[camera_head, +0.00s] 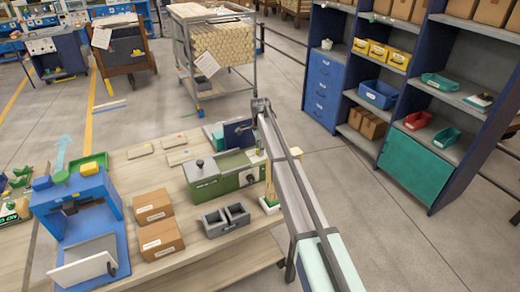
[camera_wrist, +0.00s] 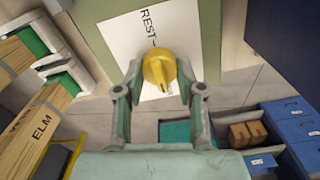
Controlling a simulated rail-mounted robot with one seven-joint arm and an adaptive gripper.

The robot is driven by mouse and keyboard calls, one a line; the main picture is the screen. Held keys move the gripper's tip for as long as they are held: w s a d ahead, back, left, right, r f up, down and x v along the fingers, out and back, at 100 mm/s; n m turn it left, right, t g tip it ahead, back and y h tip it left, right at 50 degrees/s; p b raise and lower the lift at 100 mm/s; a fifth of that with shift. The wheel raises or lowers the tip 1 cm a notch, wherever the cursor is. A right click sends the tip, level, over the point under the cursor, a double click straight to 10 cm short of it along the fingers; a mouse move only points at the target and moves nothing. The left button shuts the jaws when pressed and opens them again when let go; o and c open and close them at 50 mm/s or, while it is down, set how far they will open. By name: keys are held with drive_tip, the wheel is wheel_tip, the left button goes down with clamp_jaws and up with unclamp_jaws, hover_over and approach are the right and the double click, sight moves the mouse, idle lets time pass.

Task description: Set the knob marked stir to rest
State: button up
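A yellow round knob (camera_wrist: 159,68) with a raised ridge sits on a white label plate (camera_wrist: 120,42) in the wrist view. The word REST is printed on the plate above the knob, with a line running towards it. Other marking below the knob is mostly covered. The ridge points down and slightly right, away from REST. My gripper (camera_wrist: 160,72) has its two fingers apart, one on each side of the knob. I cannot tell whether they touch it. In the head view I cannot make out the knob or the fingertips.
A workbench (camera_head: 150,170) carries a green machine (camera_head: 225,172), a grey bin (camera_head: 226,220), cardboard boxes (camera_head: 158,222) and a blue press (camera_head: 80,210). A shelf unit (camera_head: 400,90) stands right. Wood labelled ELM (camera_wrist: 40,125) shows in the wrist view.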

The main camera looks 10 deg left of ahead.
drive_tip(key=c, duration=0.3)
